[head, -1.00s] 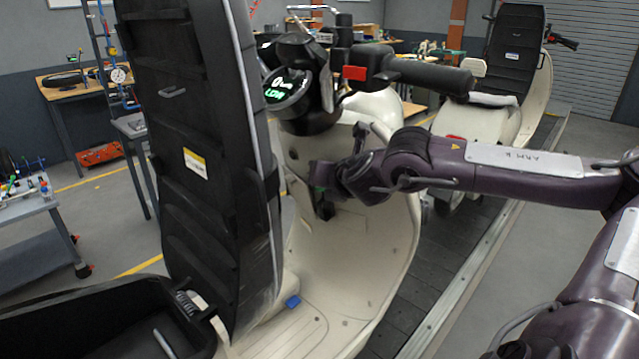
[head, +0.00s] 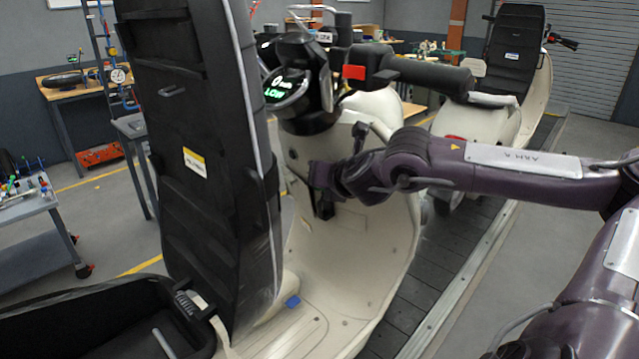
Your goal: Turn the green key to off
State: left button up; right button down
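The cream scooter (head: 345,260) stands on the slat conveyor with its black seat (head: 205,150) raised. Its round dash display (head: 288,90) is lit with green text. My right gripper (head: 318,190) is at the scooter's inner front panel, below the handlebar. A small dark green part, possibly the key's head, shows at its fingertips, with a black piece hanging below. The key's angle is hidden, and I cannot tell whether the fingers are closed on it. My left gripper is not in view.
The open black under-seat bin (head: 90,318) is at the lower left. The handlebar grip (head: 430,76) juts out above my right arm. Another scooter (head: 500,100) stands further along the conveyor (head: 440,262). A tool cart (head: 30,225) stands at the left.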

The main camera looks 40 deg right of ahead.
jog(key=shift+s+a+f+b, duration=0.15)
jog(key=shift+f+b, duration=0.1)
jog(key=shift+f, duration=0.3)
jog(key=shift+w+a+f+b, duration=0.1)
jog(key=shift+f+b, duration=0.15)
jog(key=shift+f, duration=0.25)
dwell(0.9)
jog(key=shift+s, duration=0.1)
jog(key=r+v, duration=0.1)
jog(key=v, duration=0.7)
jog(key=shift+d+r, duration=0.2)
jog(key=shift+r, duration=0.1)
dwell(0.5)
dwell(0.6)
